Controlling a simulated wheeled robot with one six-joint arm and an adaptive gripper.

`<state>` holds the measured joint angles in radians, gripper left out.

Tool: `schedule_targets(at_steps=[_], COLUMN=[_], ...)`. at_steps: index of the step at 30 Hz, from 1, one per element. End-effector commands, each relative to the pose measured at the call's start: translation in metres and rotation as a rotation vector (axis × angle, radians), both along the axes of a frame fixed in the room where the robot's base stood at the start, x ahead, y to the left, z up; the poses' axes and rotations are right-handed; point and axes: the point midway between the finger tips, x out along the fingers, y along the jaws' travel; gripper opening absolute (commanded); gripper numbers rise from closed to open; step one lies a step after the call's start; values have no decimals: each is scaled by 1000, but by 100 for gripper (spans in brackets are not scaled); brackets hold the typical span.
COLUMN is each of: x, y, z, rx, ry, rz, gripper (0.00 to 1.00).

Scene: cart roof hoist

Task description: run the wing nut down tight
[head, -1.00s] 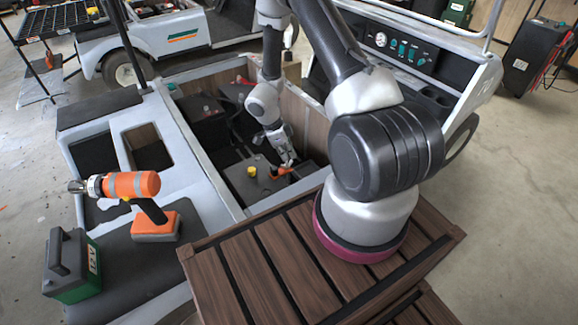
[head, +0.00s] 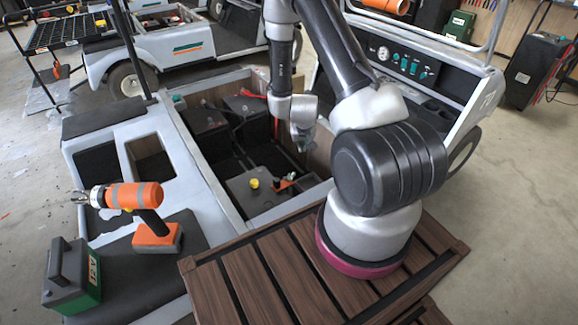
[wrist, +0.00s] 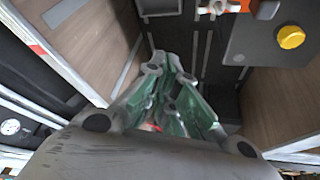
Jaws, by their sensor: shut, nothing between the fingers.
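Beside the cap is an orange-red terminal piece (head: 290,176) with a small light metal part (head: 281,185), seen at the top edge of the wrist view (wrist: 216,8). I cannot tell the wing nut's shape or seating at this size. My gripper (head: 303,140) is above the bay, up and right of the terminal and apart from it. Its green-padded fingers (wrist: 168,72) are shut and empty.
More batteries (head: 203,118) stand at the back of the bay. The bay's pale rim (head: 207,178) and wooden side walls are close around the arm. An orange drill (head: 135,197) and a green-black box (head: 72,277) stand on the left seat.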

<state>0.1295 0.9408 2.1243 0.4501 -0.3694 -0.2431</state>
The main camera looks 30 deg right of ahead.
Motion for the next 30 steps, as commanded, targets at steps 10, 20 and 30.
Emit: schedule_targets(at_steps=[10,20,30], x=[19,28,52], y=[46,49,51], z=[-8,-38,-106], rx=[63,85,84], ry=[86,90,90], rz=[476,446,446], gripper=[0,0,0])
